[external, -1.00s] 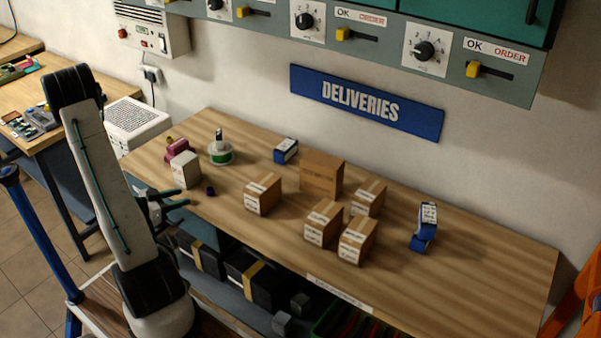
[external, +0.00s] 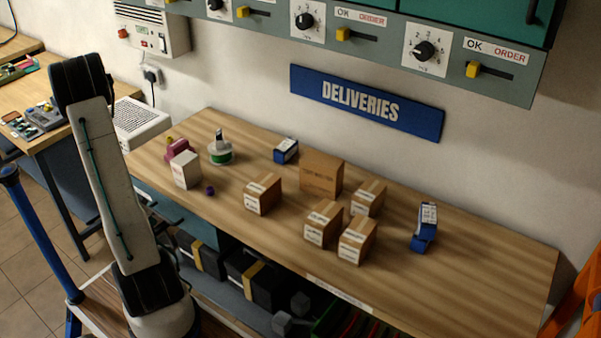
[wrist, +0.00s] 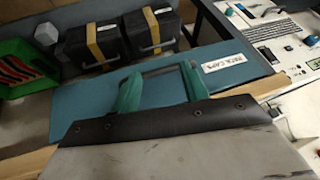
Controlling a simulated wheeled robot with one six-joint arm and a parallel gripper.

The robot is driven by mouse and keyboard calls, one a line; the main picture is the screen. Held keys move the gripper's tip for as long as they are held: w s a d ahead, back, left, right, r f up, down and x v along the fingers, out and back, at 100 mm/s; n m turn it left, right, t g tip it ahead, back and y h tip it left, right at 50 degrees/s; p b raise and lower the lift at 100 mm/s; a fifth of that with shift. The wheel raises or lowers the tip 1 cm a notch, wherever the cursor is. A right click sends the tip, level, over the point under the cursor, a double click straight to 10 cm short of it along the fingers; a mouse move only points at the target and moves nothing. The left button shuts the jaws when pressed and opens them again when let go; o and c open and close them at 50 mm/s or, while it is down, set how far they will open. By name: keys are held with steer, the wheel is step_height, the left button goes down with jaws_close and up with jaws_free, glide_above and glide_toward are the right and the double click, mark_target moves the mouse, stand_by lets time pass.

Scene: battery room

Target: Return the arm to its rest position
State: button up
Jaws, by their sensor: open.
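In the external view my arm stands upright at the left, its pale upper link leaning a little to the left beside the bench. The gripper end is mostly hidden behind that link there. In the wrist view my gripper (wrist: 160,82) shows two green fingers set apart, with nothing between them. Behind the fingers is a teal drawer front (wrist: 80,112) with a white label.
The wooden bench (external: 480,270) holds several cardboard boxes (external: 263,194), a white box (external: 185,170), a green-and-white spool (external: 220,152) and blue-and-white packs (external: 424,227). Black cases with yellow straps (wrist: 152,30) and a green crate (wrist: 20,60) are below. Another desk (external: 60,130) stands left.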

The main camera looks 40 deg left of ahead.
steer(key=s+d+r+n+g, duration=0.25)
steer(key=d+r+g, duration=0.35)
steer(key=d+r, duration=0.65)
steer(key=d+r+m+h, duration=0.1)
steer(key=d+r, duration=0.4)
steer(key=d, duration=0.3)
steer(key=s+d+r+m+t+h, duration=0.1)
steer(key=d+r, duration=0.4)
steer(key=d, duration=0.3)
steer(key=d+r+m+t+h, duration=0.1)
steer(key=d+r, duration=0.3)
steer(key=d, duration=0.4)
steer(key=shift+s+r+m, duration=0.3)
steer(key=shift+r+m, duration=0.05)
steer(key=shift+r, duration=0.05)
